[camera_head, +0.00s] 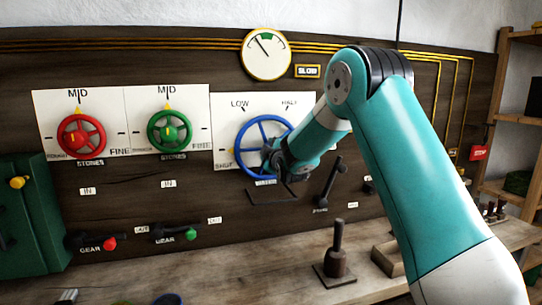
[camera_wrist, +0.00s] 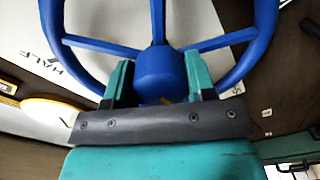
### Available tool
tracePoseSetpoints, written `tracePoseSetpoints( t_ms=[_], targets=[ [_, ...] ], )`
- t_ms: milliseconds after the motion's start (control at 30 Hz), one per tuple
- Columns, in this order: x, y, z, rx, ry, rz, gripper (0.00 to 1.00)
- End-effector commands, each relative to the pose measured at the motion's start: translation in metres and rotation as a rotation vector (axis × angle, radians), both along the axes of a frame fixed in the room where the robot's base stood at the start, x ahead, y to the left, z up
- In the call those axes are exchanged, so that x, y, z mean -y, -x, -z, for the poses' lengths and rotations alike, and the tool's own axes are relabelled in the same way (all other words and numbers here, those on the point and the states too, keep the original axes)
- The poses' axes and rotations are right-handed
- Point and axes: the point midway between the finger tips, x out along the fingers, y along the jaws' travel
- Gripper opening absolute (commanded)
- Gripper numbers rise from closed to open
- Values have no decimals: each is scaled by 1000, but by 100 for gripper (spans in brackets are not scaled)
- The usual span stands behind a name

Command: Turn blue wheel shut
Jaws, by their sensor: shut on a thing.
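The blue wheel (camera_head: 240,143) is mounted on a white plate (camera_head: 223,112) marked LOW, HALF and SHUT, right of the red and green wheels. My gripper (camera_head: 274,160) reaches it from the right and covers its lower right part. In the wrist view, my gripper's two teal fingers (camera_wrist: 157,65) stand on either side of the wheel's hub (camera_wrist: 158,78), shut on it. The rim and spokes (camera_wrist: 80,42) spread around them.
A round gauge (camera_head: 266,55) hangs above, needle left of its green band, beside a sign (camera_head: 308,71) that seems to read SLOW. Red (camera_head: 81,137) and green (camera_head: 169,132) wheels are at left. A black lever (camera_head: 331,182) stands close right of my gripper. A bench (camera_head: 200,265) runs below.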

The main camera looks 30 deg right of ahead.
Motion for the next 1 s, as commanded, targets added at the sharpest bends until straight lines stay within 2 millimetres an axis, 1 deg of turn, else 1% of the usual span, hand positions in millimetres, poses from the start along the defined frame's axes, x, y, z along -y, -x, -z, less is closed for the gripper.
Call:
tracePoseSetpoints(
  t_ms=[467,500,567,600,867,1000],
  targets=[
    [-1,0,-1,-4,13,-2,27],
    [-1,0,-1,-4,13,-2,57],
    [-1,0,0,-4,13,-2,71],
    [-1,0,0,-3,14,-2,76],
    [-1,1,0,-3,13,-1,76],
    [-3,11,1,-4,12,-1,76]
  ],
)
